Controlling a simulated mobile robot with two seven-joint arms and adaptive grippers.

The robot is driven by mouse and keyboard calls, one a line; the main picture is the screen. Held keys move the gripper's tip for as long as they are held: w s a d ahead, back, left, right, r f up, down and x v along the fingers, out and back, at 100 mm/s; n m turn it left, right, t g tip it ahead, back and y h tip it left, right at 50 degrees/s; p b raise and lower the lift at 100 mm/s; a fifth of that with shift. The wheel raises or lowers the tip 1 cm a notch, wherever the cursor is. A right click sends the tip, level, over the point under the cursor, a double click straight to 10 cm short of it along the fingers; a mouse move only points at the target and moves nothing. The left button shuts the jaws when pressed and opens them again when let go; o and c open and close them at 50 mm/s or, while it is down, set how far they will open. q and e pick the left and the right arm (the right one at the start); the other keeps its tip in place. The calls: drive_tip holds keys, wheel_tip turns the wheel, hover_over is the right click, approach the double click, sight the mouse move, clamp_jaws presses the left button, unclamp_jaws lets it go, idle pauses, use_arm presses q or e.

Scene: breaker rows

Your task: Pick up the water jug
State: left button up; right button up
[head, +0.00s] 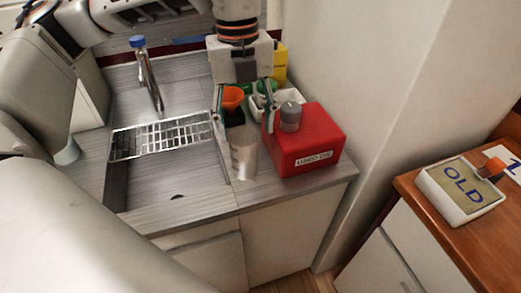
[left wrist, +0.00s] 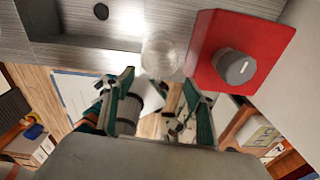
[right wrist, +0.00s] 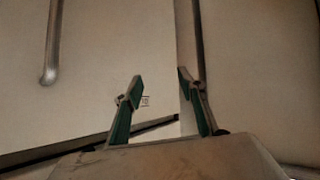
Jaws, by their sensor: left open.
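A clear jug (head: 244,158) stands on the grey counter between the sink and a red container in the head view. It also shows as a round, see-through shape in the left wrist view (left wrist: 162,55). My left gripper (head: 243,118) is open, its fingers pointing down above and behind the jug in the head view. In the left wrist view its two fingertips (left wrist: 159,86) are apart, with nothing held between them. My right gripper (right wrist: 161,84) is open and empty, facing a pale surface in the right wrist view. It does not show in the head view.
The red container (head: 310,150) with a grey cap stands close right of the jug. An orange funnel (head: 232,97), a white bin (head: 280,101) and a yellow container (head: 280,63) are behind. A sink with a metal rack (head: 160,136) lies left. A wall (head: 390,90) rises at right.

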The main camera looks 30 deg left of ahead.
sight(245, 158)
use_arm(q)
drive_tip(key=shift+n+y, duration=0.3)
drive_tip(key=shift+n, duration=0.1)
drive_tip(key=f, duration=0.1)
drive_tip(key=a+f, duration=0.1)
drive_tip(key=f, duration=0.1)
drive_tip(key=f+b, duration=0.1)
drive_tip(key=f, duration=0.1)
drive_tip(key=shift+w+a, duration=0.3)
drive_tip(key=shift+w, duration=0.1)
drive_tip(key=shift+f, duration=0.55)
drive_tip(key=f, duration=0.5)
drive_tip(key=shift+d+f, duration=0.1)
drive_tip(key=shift+d, duration=0.15)
use_arm(e)
drive_tip(key=shift+d+f, duration=0.35)
drive_tip(key=shift+f, duration=0.35)
use_arm(q)
drive_tip(key=shift+c, duration=0.5)
drive_tip(key=c, duration=0.8)
